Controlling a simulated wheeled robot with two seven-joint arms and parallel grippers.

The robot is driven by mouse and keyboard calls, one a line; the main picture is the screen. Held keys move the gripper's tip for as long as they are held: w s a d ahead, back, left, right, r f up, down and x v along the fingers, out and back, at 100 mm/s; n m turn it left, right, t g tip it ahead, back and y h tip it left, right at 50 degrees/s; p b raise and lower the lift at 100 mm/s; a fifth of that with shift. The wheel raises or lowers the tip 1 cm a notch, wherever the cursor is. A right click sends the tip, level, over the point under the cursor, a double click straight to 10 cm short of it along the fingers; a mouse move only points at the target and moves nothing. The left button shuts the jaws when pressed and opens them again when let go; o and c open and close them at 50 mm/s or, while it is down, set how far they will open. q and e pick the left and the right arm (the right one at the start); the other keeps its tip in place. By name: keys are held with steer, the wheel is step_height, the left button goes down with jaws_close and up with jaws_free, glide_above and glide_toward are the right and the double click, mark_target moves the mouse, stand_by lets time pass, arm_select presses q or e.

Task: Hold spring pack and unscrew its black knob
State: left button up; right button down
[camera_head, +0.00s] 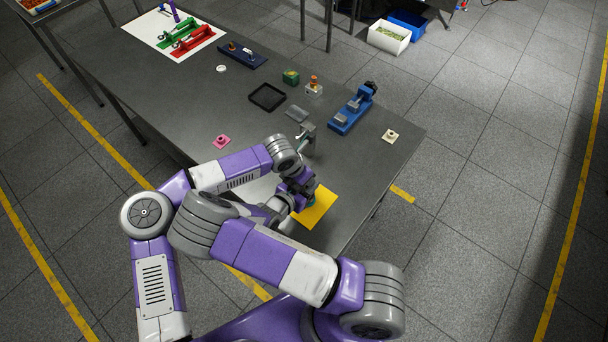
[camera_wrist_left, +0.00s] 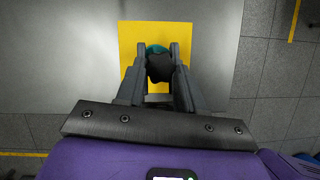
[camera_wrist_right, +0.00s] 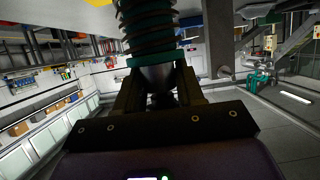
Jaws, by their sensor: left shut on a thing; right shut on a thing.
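The spring pack, with stacked dark coils and teal rings, fills the top middle of the right wrist view (camera_wrist_right: 148,28). A small teal part of it shows beside the grippers in the head view (camera_head: 312,201), over the yellow mat (camera_head: 318,213). My right gripper (camera_wrist_right: 157,82) is shut around the dark tapered end of the pack below a teal ring. My left gripper (camera_wrist_left: 160,55) points down over the mat and is shut on the black knob (camera_wrist_left: 160,69); a teal rim (camera_wrist_left: 153,48) shows just beyond. The arms hide most of the pack in the head view.
Behind the arms stand a blue vice-like fixture (camera_head: 351,110), a black tray (camera_head: 267,97), a green box (camera_head: 290,77) and a pink piece (camera_head: 221,141). A grey-green stand (camera_head: 308,138) is close to the left wrist. The table's right edge is near the mat.

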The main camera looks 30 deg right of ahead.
arm_select(q)
steer(key=n, duration=0.1)
steer(key=n+t, duration=0.1)
steer(key=shift+s+d+n, duration=0.1)
steer(key=shift+s+n, duration=0.15)
steer(key=shift+n, duration=0.15)
steer(key=shift+c, duration=0.4)
steer(key=shift+m, duration=0.6)
steer(key=o, duration=1.5)
steer(key=shift+r, duration=0.15)
steer(key=shift+o, duration=0.2)
steer(key=shift+d, duration=0.1)
